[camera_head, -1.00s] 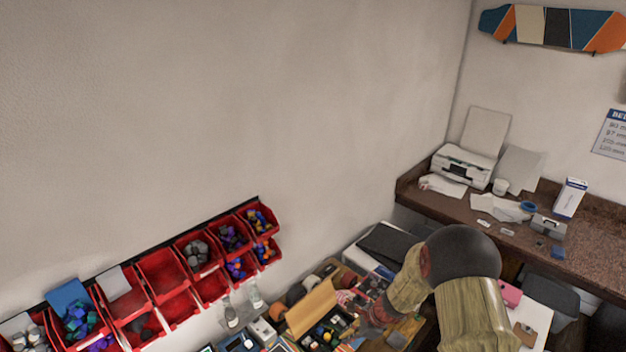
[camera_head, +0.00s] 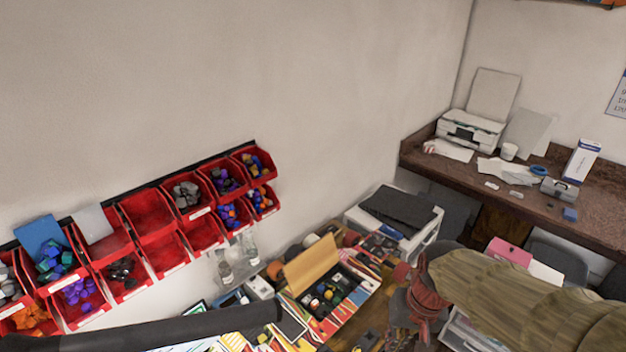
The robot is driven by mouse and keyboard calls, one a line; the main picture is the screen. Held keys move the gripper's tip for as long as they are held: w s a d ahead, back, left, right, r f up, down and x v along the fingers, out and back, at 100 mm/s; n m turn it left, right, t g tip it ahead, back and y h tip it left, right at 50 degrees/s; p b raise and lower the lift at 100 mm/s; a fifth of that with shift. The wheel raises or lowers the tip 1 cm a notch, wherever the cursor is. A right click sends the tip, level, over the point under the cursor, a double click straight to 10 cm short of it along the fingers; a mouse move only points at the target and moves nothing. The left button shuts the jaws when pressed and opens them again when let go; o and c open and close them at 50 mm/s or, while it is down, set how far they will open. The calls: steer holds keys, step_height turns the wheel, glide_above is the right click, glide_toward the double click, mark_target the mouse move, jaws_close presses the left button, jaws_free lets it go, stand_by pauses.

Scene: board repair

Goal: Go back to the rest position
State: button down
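My arm comes in from the right edge of the head view, with a wood-patterned link and a red joint at its left end. The fingers of my gripper cannot be made out, so whether it is open or shut does not show. No object is seen held. The arm is over the right side of a cluttered work area, in front of a white drawer unit (camera_head: 432,232).
Red bins (camera_head: 150,215) with small parts hang on the left wall. An open box (camera_head: 335,290) with a tan lid lies below. A printer (camera_head: 470,133) and a white-and-blue carton (camera_head: 580,160) stand on the brown counter (camera_head: 420,158). A long dark bar crosses the lower left.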

steer(key=s+d+f+n+t+h+b, duration=0.1)
steer(key=s+t+b, duration=0.3)
steer(key=b, duration=0.9)
steer(key=shift+s+d+f+n+t, duration=0.4)
steer(key=shift+s+f, duration=0.35)
steer(key=shift+s, duration=0.5)
